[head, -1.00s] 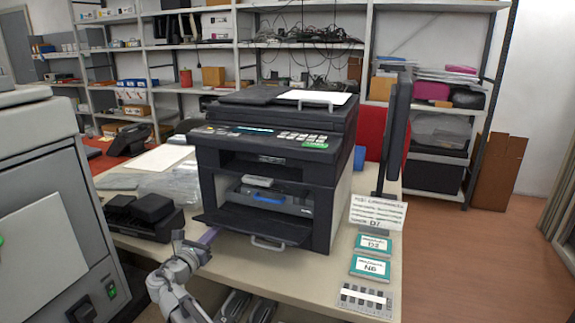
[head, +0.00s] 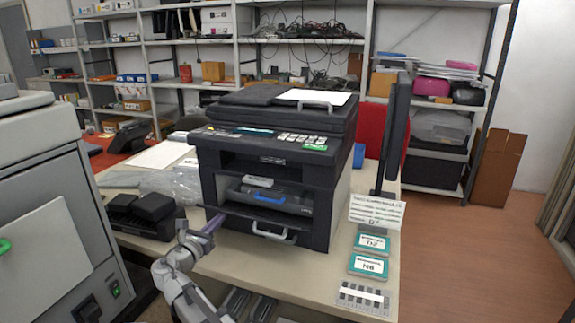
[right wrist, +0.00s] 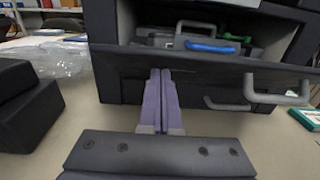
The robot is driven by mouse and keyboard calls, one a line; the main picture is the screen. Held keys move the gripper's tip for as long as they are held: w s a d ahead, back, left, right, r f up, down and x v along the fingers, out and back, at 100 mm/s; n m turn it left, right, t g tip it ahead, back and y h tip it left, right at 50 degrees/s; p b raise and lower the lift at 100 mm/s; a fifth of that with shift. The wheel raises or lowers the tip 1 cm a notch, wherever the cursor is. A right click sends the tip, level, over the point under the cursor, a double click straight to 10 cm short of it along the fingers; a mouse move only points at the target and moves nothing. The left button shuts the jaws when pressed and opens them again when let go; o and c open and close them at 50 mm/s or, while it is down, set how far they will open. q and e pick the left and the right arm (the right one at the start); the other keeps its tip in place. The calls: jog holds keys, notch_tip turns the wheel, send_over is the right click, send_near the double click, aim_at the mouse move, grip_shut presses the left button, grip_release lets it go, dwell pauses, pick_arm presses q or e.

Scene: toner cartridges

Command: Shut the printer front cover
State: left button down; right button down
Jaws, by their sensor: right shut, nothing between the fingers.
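The dark printer (head: 278,165) stands on the table. Its front cover (head: 262,217) is partly open, sticking out below the bay with its near edge towards me. A pale handle (head: 274,236) is at its front. A cartridge with a blue handle (head: 264,196) shows inside the bay. My right gripper (head: 212,225), with purple fingers, is shut and empty at the cover's left front corner. In the right wrist view its fingertips (right wrist: 163,74) are at the underside of the cover (right wrist: 215,66); contact is hard to tell. My left gripper is not in view.
Black boxes (head: 143,215) and clear plastic bags (head: 170,183) lie left of the printer. Labelled teal cards (head: 368,265) and a sign (head: 377,212) are at its right. A large grey machine (head: 45,215) stands at the left. Bare table lies before the printer.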

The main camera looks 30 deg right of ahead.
aim_at(221, 210)
jog(key=shift+r, duration=0.1)
jog(key=shift+w+d+r+p, duration=0.3)
jog(key=shift+d+r+p, duration=0.05)
jog(key=shift+r+p, duration=0.2)
jog(key=shift+w+d+r+p, duration=0.25)
jog(key=shift+d+r+p, duration=0.15)
jog(key=shift+p, duration=0.1)
jog(key=shift+w+d+r, duration=0.1)
jog(key=shift+w+d+r+p, duration=0.4)
jog(key=shift+d+p, duration=0.05)
jog(key=shift+p, duration=0.05)
jog(key=shift+w+d+r+p, duration=0.3)
jog(key=shift+w+d, duration=0.05)
jog(key=shift+d, duration=0.2)
